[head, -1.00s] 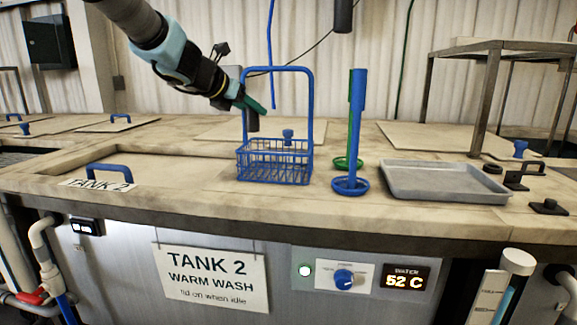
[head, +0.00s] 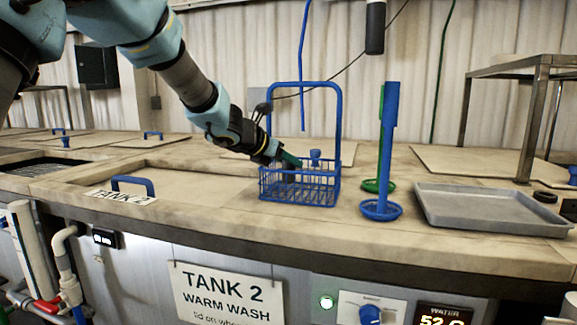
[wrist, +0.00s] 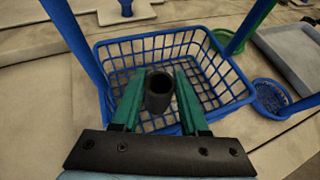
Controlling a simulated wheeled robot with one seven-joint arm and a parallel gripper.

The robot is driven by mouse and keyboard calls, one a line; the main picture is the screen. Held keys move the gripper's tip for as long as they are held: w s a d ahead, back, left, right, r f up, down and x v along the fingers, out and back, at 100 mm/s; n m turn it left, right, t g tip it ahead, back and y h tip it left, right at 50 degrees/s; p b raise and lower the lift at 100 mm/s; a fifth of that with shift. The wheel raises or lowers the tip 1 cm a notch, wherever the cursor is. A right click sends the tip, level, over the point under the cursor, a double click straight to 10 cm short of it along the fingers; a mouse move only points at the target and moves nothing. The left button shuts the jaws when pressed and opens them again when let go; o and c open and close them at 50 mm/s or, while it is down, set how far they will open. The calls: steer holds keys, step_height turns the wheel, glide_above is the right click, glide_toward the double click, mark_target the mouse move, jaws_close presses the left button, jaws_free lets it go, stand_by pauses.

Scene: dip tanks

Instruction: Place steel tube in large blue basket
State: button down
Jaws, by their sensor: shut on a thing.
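The large blue basket (head: 312,196) is a wire-mesh box with a tall arched handle, standing on the tank top. In the wrist view the basket (wrist: 148,46) lies around and below the fingers. My gripper (head: 289,160) reaches in from the left, with its green fingers at the basket's opening. In the wrist view my gripper (wrist: 160,88) is shut on the steel tube (wrist: 158,104), a dark hollow cylinder held upright with its open end toward the camera. The tube's lower end is hidden in the wrist view, so I cannot tell whether it touches the basket floor.
A small round blue basket (head: 381,210) on a tall post stands to the right, with a green one (head: 378,186) behind it. A grey tray (head: 492,211) lies further right. The Tank 2 lid (head: 190,184) is left of the large basket. A dark cylinder (head: 375,28) hangs above.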

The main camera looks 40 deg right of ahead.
steer(key=shift+f+b, duration=0.35)
steer(key=shift+b, duration=0.05)
steer(key=shift+f+b, duration=0.3)
steer(key=shift+c, duration=2.2)
jaws_free()
steer(key=shift+r, duration=0.15)
